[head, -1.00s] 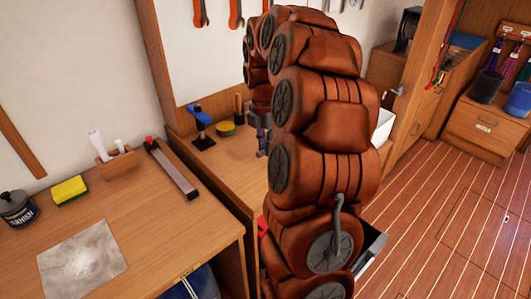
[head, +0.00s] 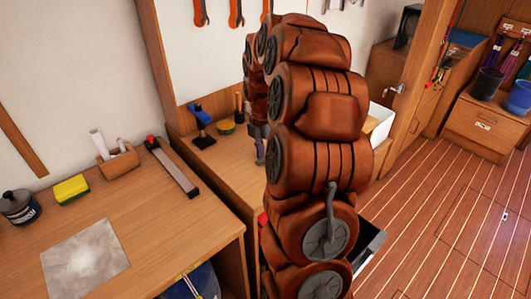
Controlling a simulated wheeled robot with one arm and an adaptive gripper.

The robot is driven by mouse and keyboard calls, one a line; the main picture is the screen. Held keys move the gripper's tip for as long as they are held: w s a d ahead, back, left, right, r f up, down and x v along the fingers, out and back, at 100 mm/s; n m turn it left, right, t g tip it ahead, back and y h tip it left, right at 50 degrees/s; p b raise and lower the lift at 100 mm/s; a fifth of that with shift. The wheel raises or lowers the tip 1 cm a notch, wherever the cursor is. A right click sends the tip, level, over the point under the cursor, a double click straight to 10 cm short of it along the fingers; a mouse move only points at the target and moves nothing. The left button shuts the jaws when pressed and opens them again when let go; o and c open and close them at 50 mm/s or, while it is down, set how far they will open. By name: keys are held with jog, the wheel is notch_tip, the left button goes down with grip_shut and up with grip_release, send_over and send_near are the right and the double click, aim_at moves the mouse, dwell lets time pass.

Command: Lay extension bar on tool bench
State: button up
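The tool bench (head: 227,172) stands in the middle, partly hidden behind my brown arm. I take it to be the bench below the wall wrenches. A small grey part of my gripper (head: 260,143) shows at the left edge of my arm, over the bench. Its fingertips are mostly hidden, so I cannot tell whether it is open or what it holds. I cannot make out an extension bar anywhere in the head view.
The left worktop (head: 160,228) holds a yellow sponge (head: 71,189), a dark can (head: 19,207) and a long flat tool (head: 173,168). An open drawer (head: 371,243) juts out right of my arm.

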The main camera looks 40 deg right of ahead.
jog(key=shift+o, duration=0.5)
jog(key=shift+r, duration=0.2)
notch_tip(320, 180, up, 12)
jog(key=b, duration=0.2)
jog(key=shift+w, duration=0.35)
jog(key=shift+a, duration=0.1)
